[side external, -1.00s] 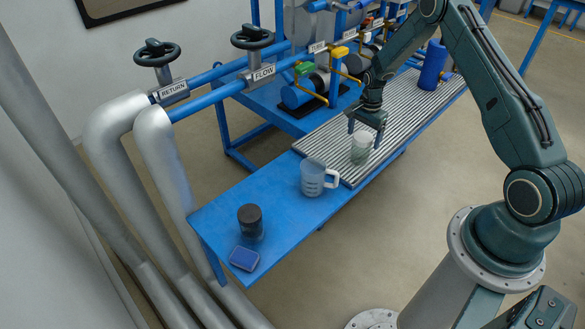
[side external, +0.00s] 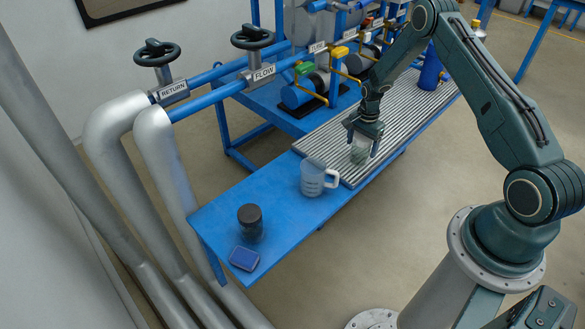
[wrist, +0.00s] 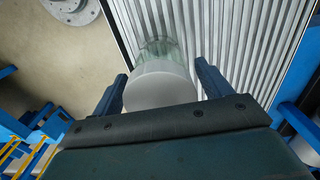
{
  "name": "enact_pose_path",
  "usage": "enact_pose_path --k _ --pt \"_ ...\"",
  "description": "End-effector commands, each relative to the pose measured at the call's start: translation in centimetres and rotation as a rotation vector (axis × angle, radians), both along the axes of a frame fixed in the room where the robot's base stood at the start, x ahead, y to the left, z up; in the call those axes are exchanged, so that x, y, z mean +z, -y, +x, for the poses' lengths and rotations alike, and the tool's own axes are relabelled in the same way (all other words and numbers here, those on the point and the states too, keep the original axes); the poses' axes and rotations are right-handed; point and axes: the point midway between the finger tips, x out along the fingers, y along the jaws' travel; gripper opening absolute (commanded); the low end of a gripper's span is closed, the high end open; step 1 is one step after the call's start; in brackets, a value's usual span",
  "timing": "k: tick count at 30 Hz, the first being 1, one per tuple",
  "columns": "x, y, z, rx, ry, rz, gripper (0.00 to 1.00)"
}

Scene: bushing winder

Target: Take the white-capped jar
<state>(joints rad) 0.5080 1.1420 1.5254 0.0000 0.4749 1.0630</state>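The white-capped jar (side external: 359,154) stands upright on the ribbed grey mat, a clear body under a pale cap. In the wrist view its white cap (wrist: 160,90) lies between the two fingers, with the clear glass body (wrist: 158,50) beyond it. My gripper (side external: 361,147) points down over the jar with its fingers spread on either side of it. In the wrist view my gripper (wrist: 160,70) shows one finger on each side of the cap, close to its edges. In the side view the gripper hides most of the cap.
A clear measuring jug (side external: 314,178) stands just left of the ribbed mat (side external: 325,140). A black-lidded jar (side external: 250,220) and a blue box (side external: 244,258) are at the near end of the blue bench (side external: 285,205). A blue cylinder (side external: 432,70) stands at the mat's far end.

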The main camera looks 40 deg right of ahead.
Motion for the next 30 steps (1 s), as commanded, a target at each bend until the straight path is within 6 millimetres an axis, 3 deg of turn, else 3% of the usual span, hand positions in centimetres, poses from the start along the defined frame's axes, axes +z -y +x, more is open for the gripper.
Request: enact_pose_path --k 1,6,20,30 --pt "0.0 0.0 0.0 0.0 0.0 0.0 0.67" --pt "0.0 0.0 0.0 0.0 0.0 0.0 0.36" --pt "0.6 0.0 0.0 0.0 0.0 0.0 0.36" --pt "4.4 0.1 0.1 0.0 0.004 -0.002 0.36"
